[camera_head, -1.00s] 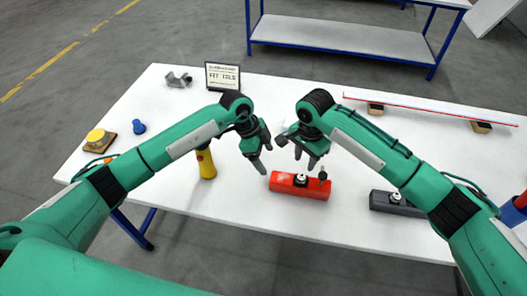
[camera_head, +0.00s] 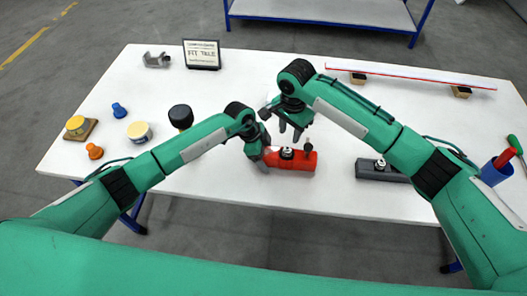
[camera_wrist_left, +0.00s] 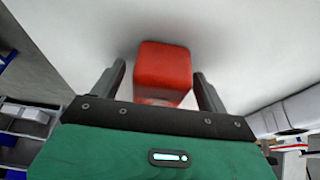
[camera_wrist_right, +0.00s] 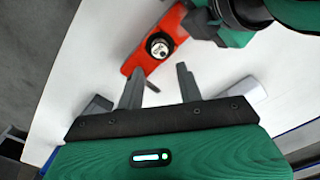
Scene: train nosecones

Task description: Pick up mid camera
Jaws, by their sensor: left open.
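A red block (camera_head: 303,162) lies near the table's middle front, with a small black and white round camera-like part (camera_head: 286,153) on top. In the right wrist view the red block (camera_wrist_right: 138,61) and its round part (camera_wrist_right: 160,46) are clear. My left gripper (camera_head: 262,153) is open at the block's left end. In the left wrist view the block's red end (camera_wrist_left: 162,68) shows between the open fingers; contact cannot be told. My right gripper (camera_head: 290,133) is open and empty behind and above the block. A grey block (camera_head: 375,173) with a similar round part lies to the right.
A sign (camera_head: 201,54) and a grey bracket (camera_head: 156,60) stand at the back left. Several small parts, including a blue knob (camera_head: 118,110), lie at the left. A long rail (camera_head: 410,77) rests on wooden blocks at the back right.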

